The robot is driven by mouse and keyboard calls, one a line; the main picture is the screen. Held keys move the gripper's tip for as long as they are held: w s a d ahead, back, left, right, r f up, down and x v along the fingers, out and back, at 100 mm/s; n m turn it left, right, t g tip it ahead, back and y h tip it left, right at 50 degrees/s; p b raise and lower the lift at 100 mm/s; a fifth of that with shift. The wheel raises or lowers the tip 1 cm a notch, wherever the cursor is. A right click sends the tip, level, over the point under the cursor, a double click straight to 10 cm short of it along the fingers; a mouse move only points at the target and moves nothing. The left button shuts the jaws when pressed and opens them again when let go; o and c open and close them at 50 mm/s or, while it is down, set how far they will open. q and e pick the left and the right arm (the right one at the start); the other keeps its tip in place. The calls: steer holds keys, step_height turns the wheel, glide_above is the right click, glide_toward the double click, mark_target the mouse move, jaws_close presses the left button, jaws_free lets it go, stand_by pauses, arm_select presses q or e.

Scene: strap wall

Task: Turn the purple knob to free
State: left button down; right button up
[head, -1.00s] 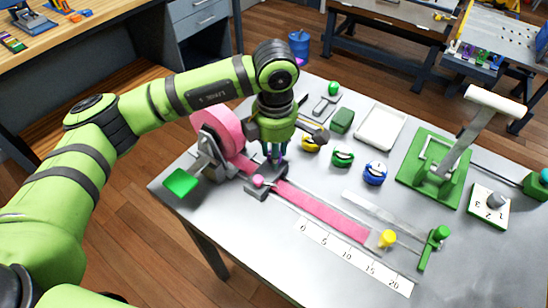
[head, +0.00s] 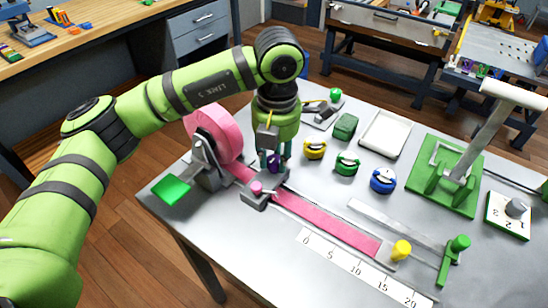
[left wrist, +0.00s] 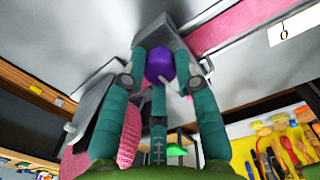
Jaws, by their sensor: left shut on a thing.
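The purple knob (head: 274,163) sits on a small dark grey block (head: 258,197) on the pink strap's (head: 325,222) track. My left gripper (head: 275,158) points down over it, with its teal fingers closed around the knob. In the left wrist view the purple knob (left wrist: 160,65) shows between the teal fingers (left wrist: 159,80), with a pale line on it. The fingers hide part of the knob in the head view. No marking for free can be read. My right gripper is not in view.
A pink roll (head: 214,130) on a grey stand and a green pad (head: 171,190) are left of the knob. A ruler strip (head: 350,265) and a yellow knob (head: 401,250) lie right. Tape measures (head: 383,181) stand behind.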

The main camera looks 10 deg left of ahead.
mark_target(277, 160)
arm_select(q)
steer(key=shift+d+n, duration=0.1)
steer(key=shift+n, duration=0.2)
steer(key=c, duration=0.9)
jaws_free()
steer(key=shift+w, duration=0.1)
steer(key=shift+c, duration=0.2)
step_height(277, 160, up, 12)
steer(key=shift+d, duration=0.2)
steer(key=shift+f, duration=0.1)
